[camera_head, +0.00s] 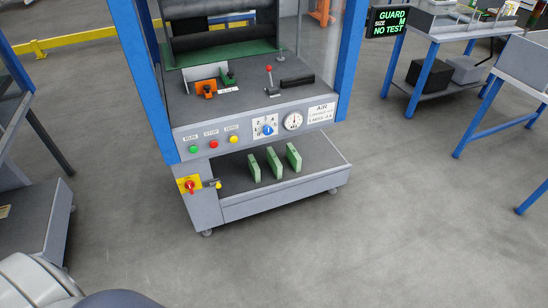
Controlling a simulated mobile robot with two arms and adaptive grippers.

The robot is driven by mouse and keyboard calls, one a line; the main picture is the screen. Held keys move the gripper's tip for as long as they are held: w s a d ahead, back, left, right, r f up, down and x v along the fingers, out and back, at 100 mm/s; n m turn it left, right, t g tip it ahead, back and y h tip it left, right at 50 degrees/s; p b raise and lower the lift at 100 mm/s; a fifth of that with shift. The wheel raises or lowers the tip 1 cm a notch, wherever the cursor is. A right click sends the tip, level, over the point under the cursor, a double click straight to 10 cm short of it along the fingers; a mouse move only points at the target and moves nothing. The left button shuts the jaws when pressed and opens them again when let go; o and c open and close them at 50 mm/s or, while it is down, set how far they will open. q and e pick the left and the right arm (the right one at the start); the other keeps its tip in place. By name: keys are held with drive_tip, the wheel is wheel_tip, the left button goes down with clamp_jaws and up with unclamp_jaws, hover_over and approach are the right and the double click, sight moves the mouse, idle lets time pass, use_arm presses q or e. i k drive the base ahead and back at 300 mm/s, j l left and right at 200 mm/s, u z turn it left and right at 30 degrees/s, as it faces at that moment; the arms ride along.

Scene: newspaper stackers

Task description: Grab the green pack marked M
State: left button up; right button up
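Three green packs stand upright side by side on the low shelf (320,148) of a blue-framed machine: a left one (254,168), a middle one (274,162) and a right one (293,157). They are thin, with small gaps between them. I cannot read any letter on them, so I cannot tell which is marked M. Neither of my grippers shows in the head view. A rounded white and grey part of my body shows at the bottom left.
The machine's panel (215,143) has buttons, dials and gauges above the shelf. A sign (390,21) reads "GUARD SIZE M NO TEST". Blue-legged tables (440,30) stand at the right. A grey stand (30,220) is at the left. The floor in front is clear.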

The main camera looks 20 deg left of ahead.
sight(293, 159)
drive_tip(key=i+l+u, duration=0.3)
drive_tip(key=i+l, duration=0.35)
drive_tip(key=i+l+u, duration=0.3)
drive_tip(key=i+l, duration=0.3)
drive_tip(key=l, duration=0.2)
